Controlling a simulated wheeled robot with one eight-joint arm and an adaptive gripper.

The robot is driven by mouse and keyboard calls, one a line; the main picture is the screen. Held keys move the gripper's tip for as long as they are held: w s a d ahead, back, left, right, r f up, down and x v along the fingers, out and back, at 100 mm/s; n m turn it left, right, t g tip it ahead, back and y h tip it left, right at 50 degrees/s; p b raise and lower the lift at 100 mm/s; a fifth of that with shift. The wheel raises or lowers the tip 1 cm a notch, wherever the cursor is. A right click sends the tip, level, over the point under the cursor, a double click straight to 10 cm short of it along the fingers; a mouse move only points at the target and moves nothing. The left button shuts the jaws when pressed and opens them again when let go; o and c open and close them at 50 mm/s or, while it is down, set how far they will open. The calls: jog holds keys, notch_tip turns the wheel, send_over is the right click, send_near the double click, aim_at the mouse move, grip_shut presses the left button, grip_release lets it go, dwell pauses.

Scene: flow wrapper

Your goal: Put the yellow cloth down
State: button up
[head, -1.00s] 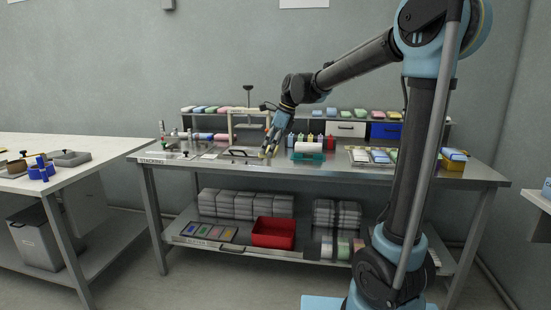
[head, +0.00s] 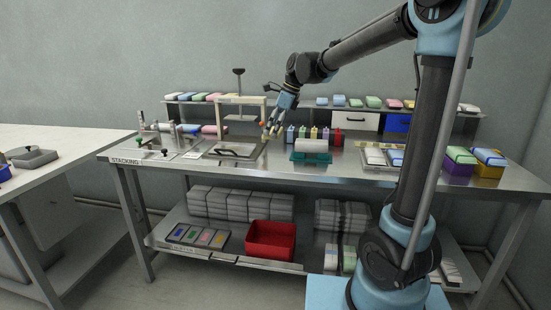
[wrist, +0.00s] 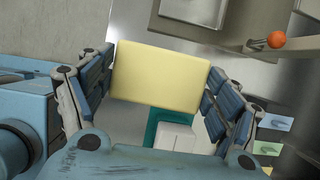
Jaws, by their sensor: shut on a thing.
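The yellow cloth (wrist: 160,76) is a flat, folded rectangular block between my fingers in the wrist view. My gripper (wrist: 158,88) is shut on it, with a blue-grey finger against each side. In the head view my gripper (head: 272,128) hangs above the steel table (head: 340,166), near the wooden frame and the row of coloured bottles. The cloth is too small to make out clearly there. The wrist view shows the table surface and a teal holder (wrist: 152,134) below the cloth, so the cloth appears held above them.
A white roll in a teal holder (head: 311,157) stands right of my gripper. Several bottles (head: 314,133) stand behind it. A press-like frame (head: 240,108) stands to the left, with an orange knob (wrist: 276,40). A tray of cloths (head: 372,158) lies further right. A red bin (head: 270,240) is below.

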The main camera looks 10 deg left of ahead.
aim_at(271, 159)
jog(key=shift+w+a, duration=0.1)
jog(key=shift+w, duration=0.05)
jog(key=shift+f, duration=4.8)
jog(key=shift+f, duration=0.25)
jog(key=o, duration=1.2)
jog(key=shift+o, duration=0.2)
jog(key=shift+r, duration=0.1)
jog(key=v, duration=1.7)
jog(key=shift+d, duration=0.45)
